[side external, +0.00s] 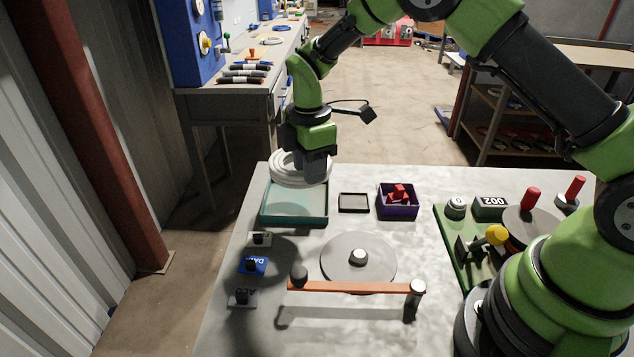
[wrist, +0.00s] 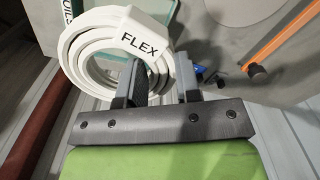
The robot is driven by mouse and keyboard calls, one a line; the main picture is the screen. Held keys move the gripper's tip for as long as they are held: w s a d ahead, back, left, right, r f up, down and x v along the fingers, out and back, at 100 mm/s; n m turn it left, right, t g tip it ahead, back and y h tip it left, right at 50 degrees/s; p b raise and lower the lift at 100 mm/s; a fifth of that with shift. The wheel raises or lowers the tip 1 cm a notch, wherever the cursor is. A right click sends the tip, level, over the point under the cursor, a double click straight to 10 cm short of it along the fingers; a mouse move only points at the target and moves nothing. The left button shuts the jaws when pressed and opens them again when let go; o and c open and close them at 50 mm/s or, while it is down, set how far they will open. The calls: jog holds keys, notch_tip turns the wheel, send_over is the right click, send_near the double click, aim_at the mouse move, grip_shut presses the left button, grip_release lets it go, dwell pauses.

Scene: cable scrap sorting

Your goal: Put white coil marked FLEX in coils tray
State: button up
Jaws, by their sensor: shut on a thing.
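The white coil marked FLEX (wrist: 85,45) is held in my gripper (wrist: 163,76); the fingers are shut on its near side, beside the lettering. In the side external view the coil (side external: 284,168) hangs under my gripper (side external: 314,172), at the back edge of the teal tray (side external: 295,219). The coil looks raised above the tray, but its exact height is hard to tell. The tray's floor looks empty where it shows; the coil hides its back part. In the wrist view the tray (wrist: 157,8) shows behind the coil, with partly hidden lettering at upper left.
A small black tray (side external: 353,203) and a purple bin (side external: 398,210) with red pieces stand right of the teal tray. In front are a grey disc (side external: 340,258), an orange bar (side external: 350,287) and small labelled blocks (side external: 253,265). A green board (side external: 447,220) stands at right.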

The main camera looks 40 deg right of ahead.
jog(key=f+n, duration=0.1)
jog(key=w+d+f+n, duration=0.1)
jog(key=w+f+n, duration=0.1)
jog(key=f, duration=0.1)
jog(key=shift+d+f, duration=0.1)
jog(key=shift+d, duration=0.25)
jog(key=shift+f, duration=1.6)
jog(key=shift+f, duration=0.3)
jog(key=shift+f, duration=0.3)
jog(key=o, duration=1)
jog(key=shift+s, duration=0.1)
jog(key=shift+c, duration=0.2)
